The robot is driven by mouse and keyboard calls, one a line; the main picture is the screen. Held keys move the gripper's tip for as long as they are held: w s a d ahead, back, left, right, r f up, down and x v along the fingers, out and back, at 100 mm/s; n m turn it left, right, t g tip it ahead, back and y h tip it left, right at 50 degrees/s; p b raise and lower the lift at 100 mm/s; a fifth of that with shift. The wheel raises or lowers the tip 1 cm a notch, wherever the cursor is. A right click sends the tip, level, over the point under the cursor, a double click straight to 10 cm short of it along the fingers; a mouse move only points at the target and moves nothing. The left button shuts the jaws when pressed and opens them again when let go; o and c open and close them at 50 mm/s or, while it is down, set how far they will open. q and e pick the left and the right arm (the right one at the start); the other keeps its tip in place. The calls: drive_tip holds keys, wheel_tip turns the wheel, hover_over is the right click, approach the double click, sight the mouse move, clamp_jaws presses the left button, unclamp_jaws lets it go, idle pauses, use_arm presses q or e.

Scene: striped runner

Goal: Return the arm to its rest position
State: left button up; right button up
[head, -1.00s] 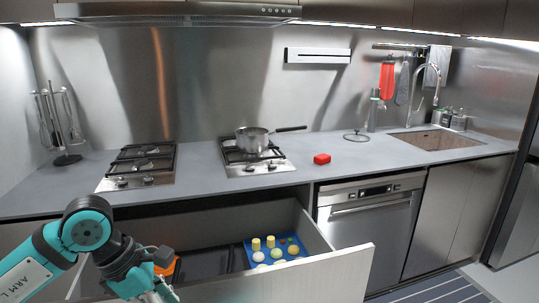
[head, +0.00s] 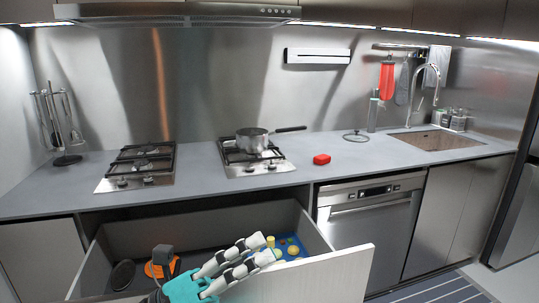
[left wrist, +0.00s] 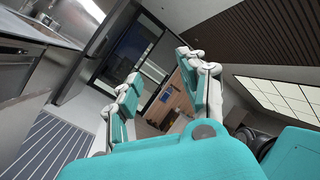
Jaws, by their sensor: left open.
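My left gripper (head: 266,248) is in the lower middle of the head view, over the open drawer (head: 335,272), pointing up and to the right. Its two white and teal fingers stand apart with nothing between them. In the left wrist view the open fingers (left wrist: 160,72) also show, with the room beyond them. The gripper hides part of a blue tray (head: 307,258) in the drawer. My right arm and gripper do not show in either view.
The drawer also holds an orange item (head: 153,270) and a dark round item (head: 123,274). A dishwasher (head: 368,235) is right of the drawer.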

use_arm(q)
drive_tip(key=w+a+f+n+t+y, duration=0.4)
drive_tip(key=n+t+y, duration=0.3)
drive_tip(key=n, duration=0.4)
drive_tip(key=w+a+f+n+t+y, duration=0.25)
drive_tip(key=a+n+t+y, duration=0.45)
drive_tip(key=n, duration=0.5)
drive_tip(key=s+a+f+n+g+y, duration=0.1)
drive_tip(key=a+f+n+g+y, duration=0.3)
drive_tip(key=f, duration=0.4)
drive_tip(key=s+a+f+n+g+y, duration=0.2)
drive_tip(key=a+f+n+y, duration=0.15)
drive_tip(key=f+n, duration=0.35)
drive_tip(key=s+f+n+g, duration=0.3)
drive_tip(key=s+f+g, duration=0.9)
drive_tip(key=s+f, duration=0.75)
drive_tip(key=s+f+g+p, duration=0.1)
drive_tip(key=s+f+p, duration=0.2)
drive_tip(key=f, duration=2)
drive_tip(key=s+a+f+g+p, duration=0.1)
drive_tip(key=s+a+f+p, duration=0.1)
drive_tip(key=s+f, duration=1)
drive_tip(key=s+a, duration=0.1)
drive_tip(key=s, duration=0.3)
drive_tip(key=shift+f, duration=0.15)
